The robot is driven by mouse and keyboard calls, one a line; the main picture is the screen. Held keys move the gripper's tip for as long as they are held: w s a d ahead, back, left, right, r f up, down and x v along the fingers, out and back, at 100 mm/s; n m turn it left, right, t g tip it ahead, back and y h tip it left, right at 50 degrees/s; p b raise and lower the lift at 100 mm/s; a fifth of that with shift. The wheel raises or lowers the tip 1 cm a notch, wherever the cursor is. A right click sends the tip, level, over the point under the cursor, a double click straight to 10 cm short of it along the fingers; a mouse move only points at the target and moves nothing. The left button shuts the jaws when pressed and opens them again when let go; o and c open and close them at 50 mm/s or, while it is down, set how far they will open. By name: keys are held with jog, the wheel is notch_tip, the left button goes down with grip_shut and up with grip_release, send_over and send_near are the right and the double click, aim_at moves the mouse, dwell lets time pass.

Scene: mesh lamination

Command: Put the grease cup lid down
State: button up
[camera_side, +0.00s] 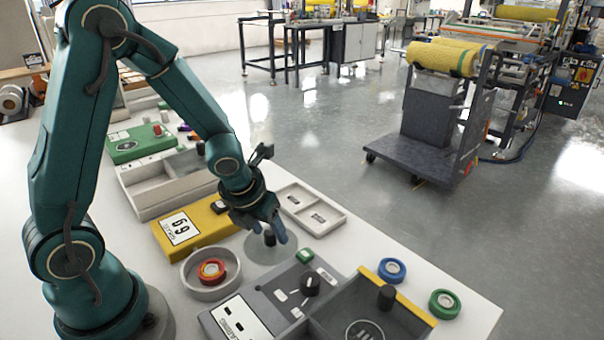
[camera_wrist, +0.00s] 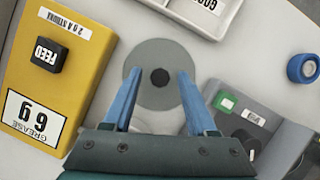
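The grease cup lid (camera_wrist: 141,89) is a flat grey disc with a black knob (camera_wrist: 160,77) at its middle. In the side view, the lid (camera_side: 257,254) appears to lie flat on the white table, to the right of the yellow grease box (camera_side: 187,226). My gripper (camera_side: 266,234) points down over the lid. Its blue fingers are apart in the wrist view (camera_wrist: 159,76), one on each side of the knob, with clear gaps to it. Part of the lid is hidden by the fingers.
A round grey dish (camera_side: 190,277) with orange and red rings stands left of the lid. A grey control box (camera_side: 262,302) is in front, with a dark bin (camera_side: 393,305) beside it. A pale two-pocket tray (camera_side: 337,221) lies behind. Blue tape (camera_side: 392,270) sits at right.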

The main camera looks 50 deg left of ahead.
jog(key=shift+s+r, duration=0.1)
jog(key=shift+r, duration=0.45)
jog(key=v, duration=1)
jog(key=s+d+r+n, duration=0.1)
jog(key=s+n, duration=0.1)
jog(key=n, duration=0.8)
jog(key=s+d+r+n+t+h, duration=0.1)
jog(key=s+d+n, duration=0.1)
jog(key=n, duration=0.9)
jog(key=s+d+r+n, duration=0.1)
jog(key=s+n, duration=0.3)
jog(key=n, duration=0.6)
jog(key=shift+s+d+r+n+h, duration=0.15)
jog(key=shift+d+r+n+h, duration=0.15)
jog(key=shift+d+r+h, duration=0.1)
